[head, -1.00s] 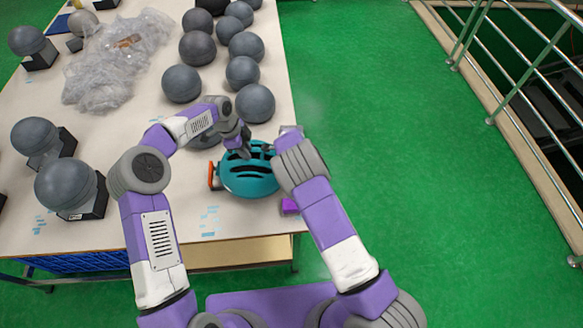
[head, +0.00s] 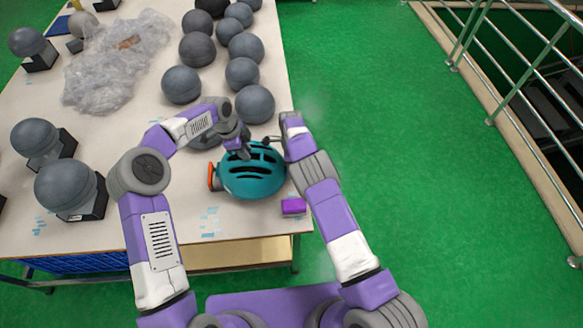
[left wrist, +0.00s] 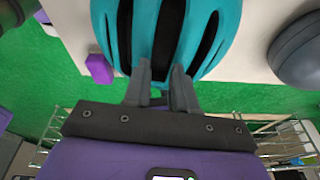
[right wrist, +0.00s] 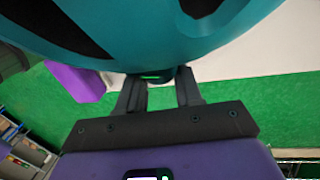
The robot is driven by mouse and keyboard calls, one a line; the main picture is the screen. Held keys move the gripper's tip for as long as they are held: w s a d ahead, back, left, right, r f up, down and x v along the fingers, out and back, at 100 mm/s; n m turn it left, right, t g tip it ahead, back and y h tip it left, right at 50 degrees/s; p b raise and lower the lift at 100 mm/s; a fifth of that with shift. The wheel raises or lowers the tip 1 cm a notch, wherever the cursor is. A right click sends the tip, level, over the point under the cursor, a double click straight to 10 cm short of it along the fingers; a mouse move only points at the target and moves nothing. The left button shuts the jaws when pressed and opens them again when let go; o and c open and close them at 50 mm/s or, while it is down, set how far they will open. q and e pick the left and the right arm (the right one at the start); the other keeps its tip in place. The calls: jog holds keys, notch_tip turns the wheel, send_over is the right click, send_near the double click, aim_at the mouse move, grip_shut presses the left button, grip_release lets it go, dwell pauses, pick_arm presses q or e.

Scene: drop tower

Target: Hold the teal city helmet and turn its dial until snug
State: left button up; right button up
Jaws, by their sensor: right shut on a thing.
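The teal helmet (head: 252,180) with dark vents sits near the table's front right corner. It also fills the top of the left wrist view (left wrist: 205,22) and of the right wrist view (right wrist: 140,42). My left gripper (head: 243,153) is at the helmet's far side, its fingers close together on the shell edge. My right gripper (head: 268,139) reaches in from the right behind the helmet. In the right wrist view its fingers are on either side of a small dark dial (right wrist: 150,78) under the shell. The dial is mostly hidden in the head view.
A purple block (head: 293,206) lies on the table (head: 150,225) right of the helmet. Several grey balls (head: 254,104) lie behind, others on black stands at left. Crumpled clear plastic (head: 110,65) lies at the back left. The green floor at right is free up to a railing.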

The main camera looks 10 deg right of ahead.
jog(key=shift+s+a+f+g, duration=0.1)
jog(key=shift+s+f+g, duration=0.1)
jog(key=shift+g, duration=0.4)
jog(key=o, duration=1.1)
jog(key=shift+w+r, duration=0.1)
jog(key=shift+c, duration=0.2)
jog(key=shift+r, duration=0.1)
notch_tip(320, 180, up, 10)
